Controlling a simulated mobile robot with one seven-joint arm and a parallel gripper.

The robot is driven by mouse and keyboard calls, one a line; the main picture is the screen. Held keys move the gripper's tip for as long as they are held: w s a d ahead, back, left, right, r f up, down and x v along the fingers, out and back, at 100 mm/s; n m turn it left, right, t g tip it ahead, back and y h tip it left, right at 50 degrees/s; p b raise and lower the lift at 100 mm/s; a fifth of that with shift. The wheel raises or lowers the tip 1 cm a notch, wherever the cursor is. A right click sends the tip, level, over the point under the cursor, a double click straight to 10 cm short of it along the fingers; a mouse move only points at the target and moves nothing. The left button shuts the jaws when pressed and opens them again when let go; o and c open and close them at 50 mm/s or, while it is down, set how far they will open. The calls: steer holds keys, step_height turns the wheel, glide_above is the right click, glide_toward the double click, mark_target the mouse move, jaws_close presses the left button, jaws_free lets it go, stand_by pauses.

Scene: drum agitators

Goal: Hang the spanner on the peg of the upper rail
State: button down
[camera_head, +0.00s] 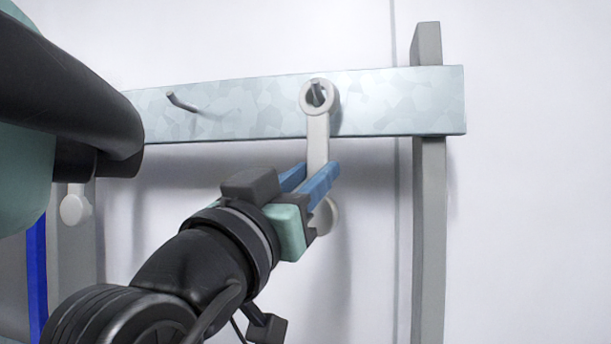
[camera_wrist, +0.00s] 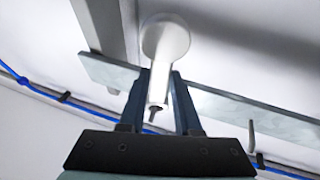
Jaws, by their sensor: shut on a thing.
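The pale grey spanner (camera_head: 318,138) hangs nearly upright in my grip in the head view, its ring end up and a round lower end below my fingers. My gripper (camera_head: 320,168) is shut on its shank. The right peg (camera_head: 318,94) of the upper rail (camera_head: 255,105) shows inside the ring's hole; how far the ring is over it I cannot tell. In the wrist view the spanner (camera_wrist: 166,42) lies between the blue fingers of my gripper (camera_wrist: 160,76), with its ring end hidden. A peg (camera_wrist: 153,113) shows between the fingers.
A second, bare peg (camera_head: 183,102) stands on the rail to the left. A grey upright post (camera_head: 429,220) carries the rail at the right. A blue strip (camera_head: 37,275) is at the lower left.

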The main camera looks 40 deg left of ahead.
steer(key=shift+w, duration=0.2)
steer(key=shift+s, duration=0.1)
steer(key=c, duration=1)
jaws_free()
steer(key=shift+s, duration=0.1)
steer(key=o, duration=0.5)
steer(key=shift+f, duration=0.15)
